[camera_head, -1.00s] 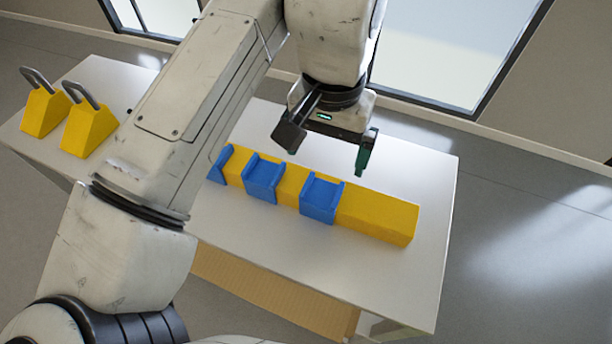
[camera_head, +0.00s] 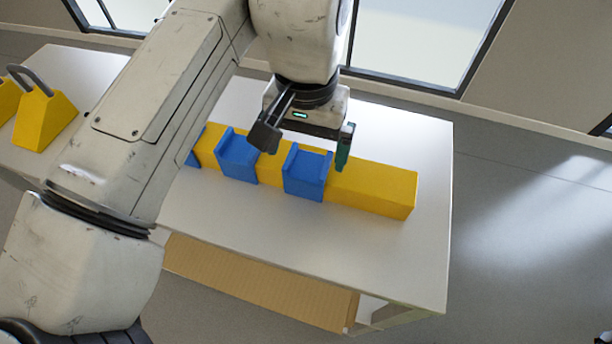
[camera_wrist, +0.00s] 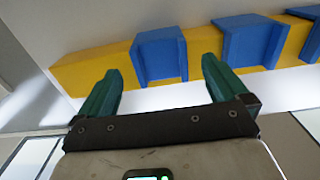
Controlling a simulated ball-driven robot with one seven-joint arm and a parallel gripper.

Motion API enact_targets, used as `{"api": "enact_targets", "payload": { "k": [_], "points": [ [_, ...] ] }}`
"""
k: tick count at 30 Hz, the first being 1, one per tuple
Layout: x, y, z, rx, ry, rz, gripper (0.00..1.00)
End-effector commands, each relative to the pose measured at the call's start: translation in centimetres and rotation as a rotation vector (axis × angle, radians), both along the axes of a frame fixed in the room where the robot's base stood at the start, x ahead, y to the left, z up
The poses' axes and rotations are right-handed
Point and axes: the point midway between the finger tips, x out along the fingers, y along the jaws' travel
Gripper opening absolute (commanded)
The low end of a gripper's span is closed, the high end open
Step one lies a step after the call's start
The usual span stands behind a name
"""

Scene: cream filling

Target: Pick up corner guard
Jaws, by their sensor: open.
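Blue corner guards sit over a long yellow bar (camera_head: 385,188) on the table. One guard (camera_head: 306,173) is nearest the bar's right end, another (camera_head: 238,158) is to its left, and a third (camera_head: 193,150) is partly hidden behind my arm. My gripper (camera_head: 303,150) is open and empty above the bar, over the right-hand guard. In the wrist view my green fingertips (camera_wrist: 158,82) are spread apart, with a guard (camera_wrist: 160,55) beyond and between them. I see no contact with it.
Yellow blocks with grey handles (camera_head: 42,118) stand on the table's left part. The white table (camera_head: 290,240) has clear room in front of the bar. A cardboard-coloured panel (camera_head: 250,285) shows below the table's front edge.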

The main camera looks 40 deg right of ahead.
Motion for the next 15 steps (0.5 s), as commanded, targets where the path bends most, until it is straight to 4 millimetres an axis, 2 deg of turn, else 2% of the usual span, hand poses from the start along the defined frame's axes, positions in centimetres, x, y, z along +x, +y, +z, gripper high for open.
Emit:
{"api": "enact_targets", "payload": {
  "k": [1,6,15],
  "points": [
    [-0.1,0.1,-1.3,0.001,0.000,0.000,1.00],
    [-0.1,0.1,-2.9,-0.003,-0.002,-0.001,1.00],
    [-0.1,0.0,-2.9,-0.005,-0.003,-0.001,1.00]
  ]
}}
